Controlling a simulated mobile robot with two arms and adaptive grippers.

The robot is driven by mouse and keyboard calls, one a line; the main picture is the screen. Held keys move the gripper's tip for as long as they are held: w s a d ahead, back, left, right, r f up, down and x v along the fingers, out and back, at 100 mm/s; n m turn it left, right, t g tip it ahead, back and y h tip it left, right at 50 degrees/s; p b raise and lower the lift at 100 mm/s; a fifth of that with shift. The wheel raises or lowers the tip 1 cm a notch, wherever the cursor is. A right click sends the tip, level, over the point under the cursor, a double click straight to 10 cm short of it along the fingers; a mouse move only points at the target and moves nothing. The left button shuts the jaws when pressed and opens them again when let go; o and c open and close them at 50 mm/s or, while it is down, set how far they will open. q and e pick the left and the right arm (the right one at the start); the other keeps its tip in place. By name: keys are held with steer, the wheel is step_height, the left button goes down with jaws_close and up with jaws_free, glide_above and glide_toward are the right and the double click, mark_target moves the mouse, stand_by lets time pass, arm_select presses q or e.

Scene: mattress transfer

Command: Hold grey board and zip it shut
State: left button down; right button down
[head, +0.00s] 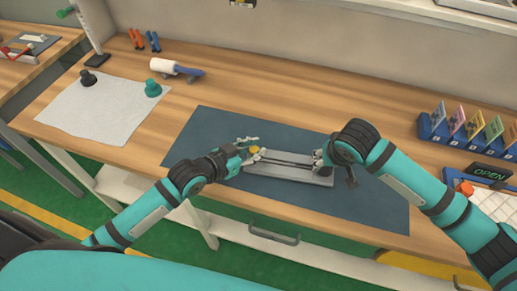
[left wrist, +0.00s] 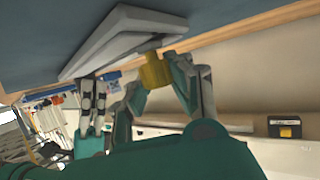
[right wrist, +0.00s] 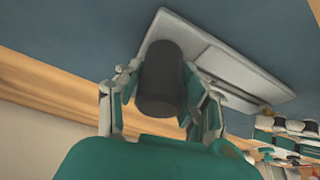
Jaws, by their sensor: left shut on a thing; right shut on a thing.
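The grey board (head: 285,178) lies on the dark blue mat, with a long track running along its top. It also shows in the left wrist view (left wrist: 104,42) and the right wrist view (right wrist: 228,66). My left gripper (head: 252,151) is at the board's left end, shut on a small yellow pull (left wrist: 155,70). My right gripper (head: 319,161) is at the board's right end, partly hidden by its own wrist in the head view. In the right wrist view it is shut on a dark upright cylinder (right wrist: 163,78) on the board. The track's closure is too small to tell.
The blue mat (head: 225,125) is otherwise bare around the board. A white cloth (head: 105,115) with a dark and a green knob lies left. A card rack (head: 437,130) and an OPEN sign (head: 489,173) are right.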

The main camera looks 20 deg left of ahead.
arm_select(q)
steer(key=c, duration=1.1)
jaws_free()
arm_select(e)
steer(key=shift+d, duration=0.15)
arm_select(q)
steer(key=shift+a, duration=0.1)
steer(key=v, duration=1.1)
steer(key=shift+f, duration=0.1)
steer(key=shift+s+a+r, duration=0.25)
steer(key=shift+s+r, duration=0.05)
steer(key=shift+s, duration=0.1)
arm_select(e)
steer(key=c, duration=0.7)
jaws_free()
